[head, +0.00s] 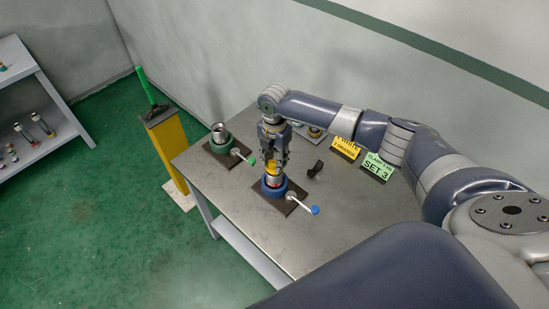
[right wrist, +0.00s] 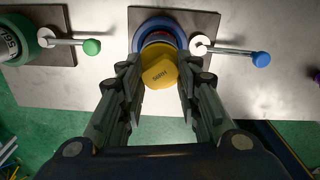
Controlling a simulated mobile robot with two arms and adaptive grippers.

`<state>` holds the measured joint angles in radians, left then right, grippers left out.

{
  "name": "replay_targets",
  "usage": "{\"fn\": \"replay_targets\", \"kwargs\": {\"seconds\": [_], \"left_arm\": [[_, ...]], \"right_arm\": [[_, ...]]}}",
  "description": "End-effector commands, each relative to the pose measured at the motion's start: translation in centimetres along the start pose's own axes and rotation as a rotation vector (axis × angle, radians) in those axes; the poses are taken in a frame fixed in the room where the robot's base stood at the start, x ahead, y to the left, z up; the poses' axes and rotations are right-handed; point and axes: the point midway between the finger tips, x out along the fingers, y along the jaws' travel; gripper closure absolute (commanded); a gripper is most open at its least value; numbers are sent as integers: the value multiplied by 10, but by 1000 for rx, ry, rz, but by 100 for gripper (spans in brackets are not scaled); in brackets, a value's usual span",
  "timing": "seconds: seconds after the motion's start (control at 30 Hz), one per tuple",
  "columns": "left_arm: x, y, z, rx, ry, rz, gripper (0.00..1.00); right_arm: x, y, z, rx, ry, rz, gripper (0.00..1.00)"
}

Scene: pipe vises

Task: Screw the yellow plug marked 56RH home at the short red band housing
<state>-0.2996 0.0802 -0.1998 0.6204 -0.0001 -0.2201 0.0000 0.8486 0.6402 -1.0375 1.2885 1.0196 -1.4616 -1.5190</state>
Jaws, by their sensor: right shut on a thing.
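The yellow plug (head: 273,168) sits at the top of a housing (head: 273,180) held in the blue vise (head: 265,189). In the right wrist view the plug (right wrist: 159,72) shows its round yellow face with small dark lettering, too small to read surely. A bit of red shows on the housing (right wrist: 157,39) behind it; most of the housing is hidden. My right gripper (head: 273,161) points down from above and is shut on the plug. Its fingers (right wrist: 159,68) lie on either side of the plug. I cannot tell how deep the plug sits. My left gripper is out of view.
A green vise (head: 218,146) holding a metal housing (head: 219,131) stands to the left on the table (head: 235,190). Lever handles with blue (head: 315,210) and green (head: 251,161) knobs stick out. Yellow (head: 346,147) and green (head: 378,167) signs stand at the back.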

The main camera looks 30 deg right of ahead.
Motion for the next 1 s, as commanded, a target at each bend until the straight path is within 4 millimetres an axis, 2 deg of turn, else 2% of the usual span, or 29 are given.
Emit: {"fn": "replay_targets", "kwargs": {"seconds": [0.63, 0.67, 0.73, 1.0], "left_arm": [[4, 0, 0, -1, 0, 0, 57], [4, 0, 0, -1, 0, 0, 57], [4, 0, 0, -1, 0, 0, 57], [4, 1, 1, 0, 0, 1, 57]], "right_arm": [[11, 0, 0, 0, 0, -1, 92], [10, 0, 0, 0, -1, 0, 62], [10, 0, 0, 0, -1, 0, 46], [10, 0, 0, 0, 0, -1, 45]]}}
